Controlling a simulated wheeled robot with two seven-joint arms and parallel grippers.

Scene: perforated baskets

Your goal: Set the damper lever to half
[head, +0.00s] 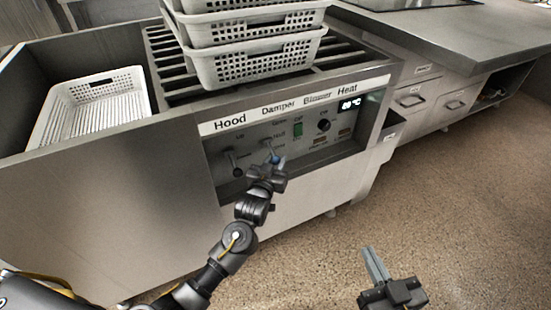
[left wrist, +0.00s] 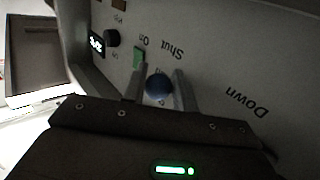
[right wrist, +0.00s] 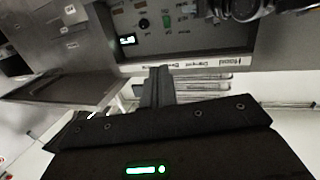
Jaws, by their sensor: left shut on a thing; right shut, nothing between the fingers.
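The damper lever shows as a blue round knob (left wrist: 158,88) in the left wrist view, close to the word "Shut" on the panel. My left gripper (left wrist: 160,78) has its fingers on both sides of the knob and is shut on it. In the head view the left gripper (head: 273,162) covers most of the lever, below the "Damper" label (head: 278,107). The lever's exact setting against its scale is hard to tell. My right gripper (head: 375,262) is shut and empty, held above the floor at the lower right; it also shows in the right wrist view (right wrist: 158,82).
The hood lever (head: 237,171) is left of the damper lever. A green switch (head: 298,129), a black knob (head: 323,125) and a lit display (head: 350,103) are to the right. Perforated baskets (head: 262,62) are stacked above the panel. Floor on the right is clear.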

